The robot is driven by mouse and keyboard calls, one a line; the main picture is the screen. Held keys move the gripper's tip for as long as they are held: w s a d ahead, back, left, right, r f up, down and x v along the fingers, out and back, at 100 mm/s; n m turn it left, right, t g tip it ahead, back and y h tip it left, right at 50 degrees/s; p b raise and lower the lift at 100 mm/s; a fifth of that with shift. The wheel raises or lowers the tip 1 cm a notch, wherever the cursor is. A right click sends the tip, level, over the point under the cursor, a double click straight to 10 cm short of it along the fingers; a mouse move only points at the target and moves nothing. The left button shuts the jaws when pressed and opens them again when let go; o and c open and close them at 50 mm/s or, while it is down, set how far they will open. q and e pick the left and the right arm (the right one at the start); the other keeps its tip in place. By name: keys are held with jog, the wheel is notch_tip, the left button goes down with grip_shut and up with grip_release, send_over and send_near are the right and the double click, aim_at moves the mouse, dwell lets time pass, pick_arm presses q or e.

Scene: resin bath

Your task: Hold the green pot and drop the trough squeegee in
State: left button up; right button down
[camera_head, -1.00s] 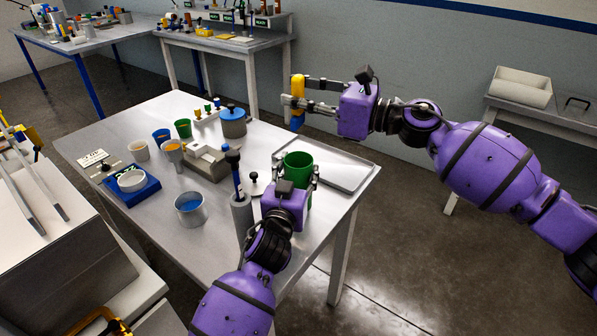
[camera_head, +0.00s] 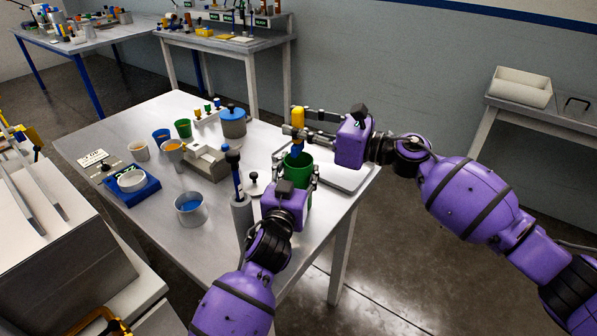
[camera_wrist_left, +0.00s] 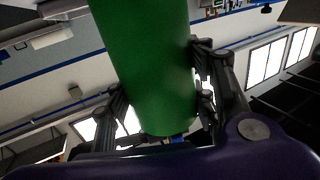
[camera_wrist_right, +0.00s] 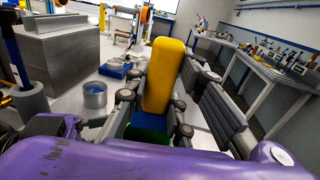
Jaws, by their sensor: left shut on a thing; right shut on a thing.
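The green pot (camera_head: 298,170) stands upright at the right front of the steel table. My left gripper (camera_head: 297,172) is shut around its sides, and the pot fills the left wrist view (camera_wrist_left: 150,65) between the fingers. The trough squeegee (camera_head: 297,119) has a yellow upper part and a blue lower part. My right gripper (camera_head: 289,131) is shut on it and holds it upright just over the pot's mouth. In the right wrist view the yellow part (camera_wrist_right: 163,75) is between the fingers, with the blue part and some green of the pot below it. The squeegee's lower end is partly hidden.
A flat grey tray (camera_head: 345,178) lies behind the pot at the table's right edge. A grey holder (camera_head: 241,212) with a blue-handled tool stands left of my left gripper. A metal cup (camera_head: 190,210) with blue contents and a grey block (camera_head: 207,165) are further left.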

jog(key=shift+f, duration=0.4)
jog(key=c, duration=1.4)
grip_release()
jog(key=shift+c, duration=0.2)
jog(key=shift+d, duration=0.1)
jog(key=v, duration=1.1)
jog(key=shift+s+d, duration=0.25)
jog(key=shift+d, duration=0.1)
jog(key=shift+r, duration=0.1)
pick_arm(q)
jog(key=o, duration=1)
